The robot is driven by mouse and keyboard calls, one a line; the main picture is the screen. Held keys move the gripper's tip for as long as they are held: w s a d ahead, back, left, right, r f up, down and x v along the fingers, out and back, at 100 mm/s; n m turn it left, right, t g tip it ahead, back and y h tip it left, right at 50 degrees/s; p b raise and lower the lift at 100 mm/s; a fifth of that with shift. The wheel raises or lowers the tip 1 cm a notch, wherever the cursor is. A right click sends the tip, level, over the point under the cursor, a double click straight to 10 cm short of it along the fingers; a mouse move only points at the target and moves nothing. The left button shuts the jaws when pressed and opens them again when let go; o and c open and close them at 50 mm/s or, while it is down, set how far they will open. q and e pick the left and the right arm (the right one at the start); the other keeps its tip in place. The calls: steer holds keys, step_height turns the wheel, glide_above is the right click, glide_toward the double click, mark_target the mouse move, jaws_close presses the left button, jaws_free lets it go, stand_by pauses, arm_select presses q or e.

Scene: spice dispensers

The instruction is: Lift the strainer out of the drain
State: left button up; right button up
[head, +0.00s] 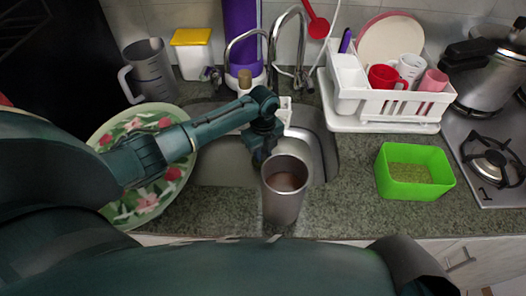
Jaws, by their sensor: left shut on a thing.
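My left arm reaches in from the left over the steel sink (225,165). My left gripper (262,150) points down into the basin and is shut on the strainer at the drain. The strainer and the drain are hidden behind the gripper and a tall metal cup, so I cannot tell whether the strainer is clear of the drain. My right gripper is out of view.
The metal cup (284,200) stands at the sink's front edge, close to my left gripper. A floral plate (112,131) lies left. The faucet (272,50) rises behind. A white dish rack (385,122) and green box (414,190) stand right.

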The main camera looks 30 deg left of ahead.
mark_target(263, 151)
arm_select(q)
steer(key=shift+r+p, duration=0.3)
steer(key=shift+r, duration=1.45)
